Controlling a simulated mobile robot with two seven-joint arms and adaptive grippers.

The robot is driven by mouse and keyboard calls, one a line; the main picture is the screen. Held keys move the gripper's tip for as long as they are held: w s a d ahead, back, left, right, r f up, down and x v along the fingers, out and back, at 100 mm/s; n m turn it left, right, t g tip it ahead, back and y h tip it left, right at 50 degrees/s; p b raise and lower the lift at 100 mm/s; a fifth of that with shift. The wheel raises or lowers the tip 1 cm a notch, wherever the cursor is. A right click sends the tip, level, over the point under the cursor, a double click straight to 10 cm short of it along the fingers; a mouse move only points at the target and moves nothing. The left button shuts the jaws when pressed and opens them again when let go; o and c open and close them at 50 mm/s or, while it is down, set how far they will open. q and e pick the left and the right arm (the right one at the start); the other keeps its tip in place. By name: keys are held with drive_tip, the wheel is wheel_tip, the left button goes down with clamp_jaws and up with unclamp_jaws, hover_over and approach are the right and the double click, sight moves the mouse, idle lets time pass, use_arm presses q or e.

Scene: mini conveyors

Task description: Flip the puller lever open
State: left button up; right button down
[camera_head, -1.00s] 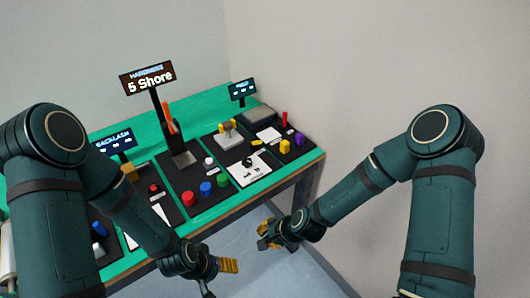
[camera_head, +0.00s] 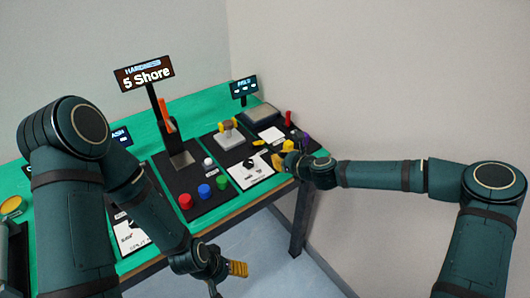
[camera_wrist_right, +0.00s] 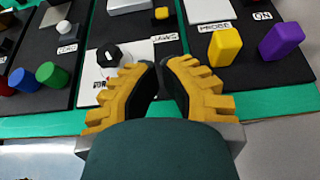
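My right gripper (camera_head: 281,160) is above the front edge of the right-hand panel. In the right wrist view its two yellow fingers (camera_wrist_right: 159,63) converge with almost no gap at the tips, and I see nothing held. Beyond the tips are a black knob (camera_wrist_right: 107,55) on a white plate and a small yellow lever-like piece (camera_wrist_right: 162,14) by a label. The yellow piece also shows in the head view (camera_head: 259,142); I cannot tell whether it is the puller lever. My left gripper (camera_head: 236,268) hangs low before the bench, its finger gap unclear.
To the right stand a yellow block (camera_wrist_right: 224,47) and a purple block (camera_wrist_right: 281,40). Red (camera_head: 185,201), blue (camera_head: 204,190) and green (camera_head: 222,183) buttons are left of the right gripper. A hardness display (camera_head: 144,74) rises behind. The wall closes the right side.

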sight(259, 143)
drive_tip(key=b+x, duration=0.1)
drive_tip(key=x, duration=0.9)
drive_tip(key=shift+f, duration=0.1)
idle(0.3)
